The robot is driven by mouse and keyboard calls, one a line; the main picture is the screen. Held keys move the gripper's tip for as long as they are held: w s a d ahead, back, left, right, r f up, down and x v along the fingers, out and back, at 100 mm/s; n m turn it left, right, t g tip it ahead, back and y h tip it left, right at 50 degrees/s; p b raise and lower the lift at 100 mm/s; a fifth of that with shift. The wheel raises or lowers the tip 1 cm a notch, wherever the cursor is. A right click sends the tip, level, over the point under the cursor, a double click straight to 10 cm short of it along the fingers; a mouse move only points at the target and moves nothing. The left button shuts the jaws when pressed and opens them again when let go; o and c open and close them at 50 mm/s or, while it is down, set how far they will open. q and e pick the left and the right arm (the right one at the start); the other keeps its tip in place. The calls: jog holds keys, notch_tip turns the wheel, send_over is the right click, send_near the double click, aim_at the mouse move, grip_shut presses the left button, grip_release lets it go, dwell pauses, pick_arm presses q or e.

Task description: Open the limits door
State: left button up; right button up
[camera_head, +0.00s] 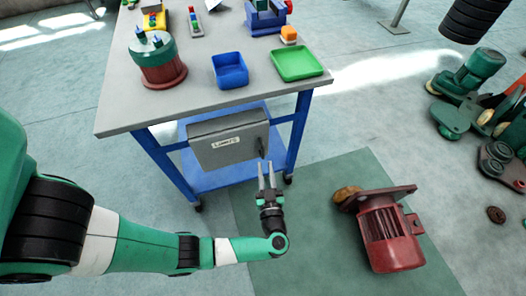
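The grey limits door (228,143) is the front panel of a box under the tabletop, with a white label reading LIMITS. It looks closed. A dark handle (262,147) sits at its right side. My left gripper (266,168) is just below and in front of the handle, its two grey fingers pointing up toward it with a gap between them. It looks open and empty; I cannot tell whether the fingertips touch the handle. My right gripper is not clearly seen; only a black part of my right arm shows at the top right.
The blue-framed table (190,103) carries a green and red motor (157,60), a blue tray (230,71) and a green tray (297,65). A red motor (388,232) lies on the floor right of my gripper. Green machine parts (470,75) stand far right.

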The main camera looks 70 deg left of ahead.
aim_at(263, 151)
pick_arm(q)
jog(key=b+x, duration=0.2)
jog(key=x, duration=0.5)
jog(key=shift+w+f, duration=0.1)
jog(key=shift+w+a, duration=0.15)
jog(key=shift+a, duration=0.25)
grip_shut()
dwell(0.7)
